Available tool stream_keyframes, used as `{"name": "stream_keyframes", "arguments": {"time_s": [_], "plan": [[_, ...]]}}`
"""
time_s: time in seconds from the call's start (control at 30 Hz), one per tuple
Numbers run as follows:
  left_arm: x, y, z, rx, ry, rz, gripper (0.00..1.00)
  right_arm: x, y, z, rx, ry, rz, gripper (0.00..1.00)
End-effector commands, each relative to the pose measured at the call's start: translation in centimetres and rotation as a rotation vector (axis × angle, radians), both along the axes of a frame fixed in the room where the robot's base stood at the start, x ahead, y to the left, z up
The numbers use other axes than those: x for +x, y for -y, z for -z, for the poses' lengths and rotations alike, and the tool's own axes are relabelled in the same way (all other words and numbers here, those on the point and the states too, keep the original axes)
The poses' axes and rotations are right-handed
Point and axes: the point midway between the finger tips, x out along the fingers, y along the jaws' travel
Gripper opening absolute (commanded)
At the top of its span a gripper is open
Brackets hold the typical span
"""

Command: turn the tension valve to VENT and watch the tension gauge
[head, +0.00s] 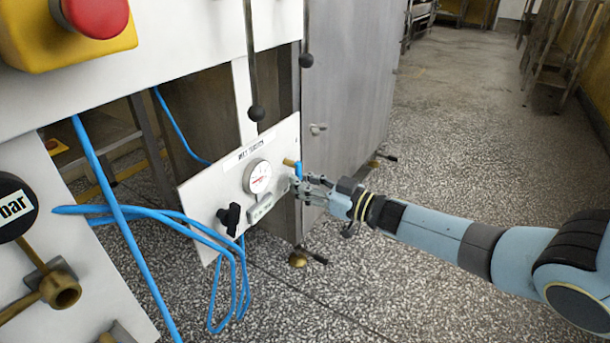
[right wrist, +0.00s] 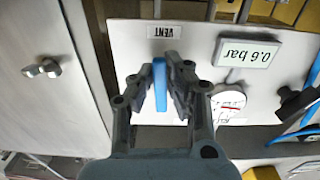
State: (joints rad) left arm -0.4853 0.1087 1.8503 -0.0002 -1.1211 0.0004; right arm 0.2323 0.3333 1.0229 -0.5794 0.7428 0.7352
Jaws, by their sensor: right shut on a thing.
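The tension gauge (head: 258,177) is a round white dial on the tilted white panel (head: 200,200); its needle is too small to read. In the right wrist view the dial (right wrist: 230,103) is partly hidden by my finger. The tension valve's blue handle (head: 298,169) is right of the gauge. My right gripper (head: 296,186) is shut on this handle (right wrist: 159,85). In the right wrist view, the handle runs roughly in line with the upside-down VENT label (right wrist: 164,31); I cannot tell which end points. My left gripper is out of view.
A 0.6 bar plate (right wrist: 248,50) is below the gauge, and a black knob (head: 229,219) is left of it. Blue hoses (head: 150,212) loop at the left. A red emergency button (head: 95,15) is above. Free speckled floor (head: 450,140) lies to the right.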

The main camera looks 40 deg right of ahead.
Motion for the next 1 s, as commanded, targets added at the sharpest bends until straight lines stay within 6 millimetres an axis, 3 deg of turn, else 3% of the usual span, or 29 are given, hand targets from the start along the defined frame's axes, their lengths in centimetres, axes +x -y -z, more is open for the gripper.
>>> {"name": "stream_keyframes", "arguments": {"time_s": [0.3, 0.73, 0.77, 0.8, 0.93, 1.0], "plan": [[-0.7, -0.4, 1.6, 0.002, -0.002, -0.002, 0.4, -0.3, -0.3, 0.2, 0.076, -0.037, 0.0, 0.0], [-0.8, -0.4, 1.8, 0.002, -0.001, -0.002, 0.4, -0.4, -0.3, 0.4, 0.084, -0.041, 0.0, 0.0], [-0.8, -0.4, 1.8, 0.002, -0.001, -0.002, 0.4, -0.4, -0.3, 0.4, 0.084, -0.041, 0.0, 0.13], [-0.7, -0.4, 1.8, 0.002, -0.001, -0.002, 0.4, -0.4, -0.3, 0.4, 0.084, -0.041, 0.0, 0.18], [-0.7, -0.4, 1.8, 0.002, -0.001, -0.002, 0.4, -0.3, -0.3, 0.3, 0.083, -0.04, 0.0, 0.35], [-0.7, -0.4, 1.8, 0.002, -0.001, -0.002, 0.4, -0.3, -0.3, 0.2, 0.083, -0.038, 0.0, 0.37]]}}
